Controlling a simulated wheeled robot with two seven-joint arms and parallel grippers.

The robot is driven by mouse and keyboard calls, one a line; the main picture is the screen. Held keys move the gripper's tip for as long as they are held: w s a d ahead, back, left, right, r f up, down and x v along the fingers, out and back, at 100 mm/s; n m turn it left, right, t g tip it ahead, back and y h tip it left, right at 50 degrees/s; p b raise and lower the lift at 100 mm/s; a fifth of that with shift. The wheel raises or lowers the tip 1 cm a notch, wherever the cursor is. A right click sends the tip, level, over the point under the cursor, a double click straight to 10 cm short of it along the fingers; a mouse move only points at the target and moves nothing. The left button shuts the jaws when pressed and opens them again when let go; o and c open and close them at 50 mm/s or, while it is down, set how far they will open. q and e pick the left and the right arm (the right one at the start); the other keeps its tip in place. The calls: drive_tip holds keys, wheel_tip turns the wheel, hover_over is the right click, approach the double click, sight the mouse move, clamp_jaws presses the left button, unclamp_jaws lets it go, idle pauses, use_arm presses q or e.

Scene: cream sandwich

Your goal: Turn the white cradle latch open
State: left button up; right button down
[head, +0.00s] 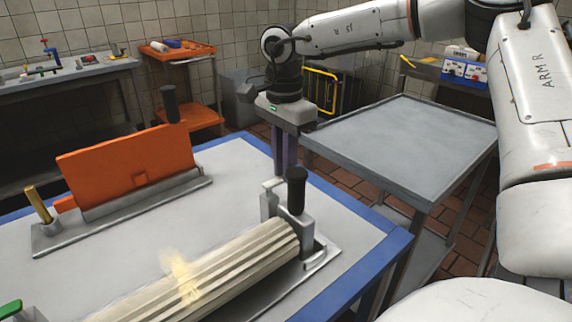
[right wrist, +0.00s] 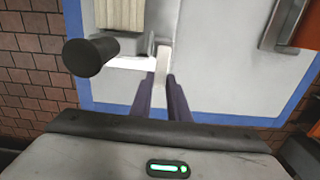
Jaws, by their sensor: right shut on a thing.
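A pale ribbed roll (head: 210,272) lies in a grey-white cradle (head: 322,252) at the front of the table. The white latch (head: 268,190) is a thin bent bar at the cradle's far end, beside an upright black handle (head: 296,190). My right gripper (head: 285,168) points down behind the latch; its fingertips are partly hidden there. In the right wrist view, its dark fingers (right wrist: 164,85) are shut on the white latch bar (right wrist: 162,62), with the black handle (right wrist: 90,56) to the left. My left gripper is not in view.
An orange panel (head: 125,160) stands in a second holder with a black handle and a brass peg (head: 38,204). A green piece (head: 10,309) shows at lower left. A bare grey trolley (head: 410,140) stands right of the blue-edged table (head: 225,180).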

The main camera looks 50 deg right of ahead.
drive_tip(key=shift+w+n, duration=0.15)
drive_tip(key=shift+n, duration=0.15)
drive_tip(key=c, duration=1.7)
unclamp_jaws()
drive_tip(key=shift+r, duration=0.1)
wheel_tip(320, 180, up, 10)
drive_tip(key=shift+r+p, duration=0.1)
drive_tip(key=shift+p, duration=0.45)
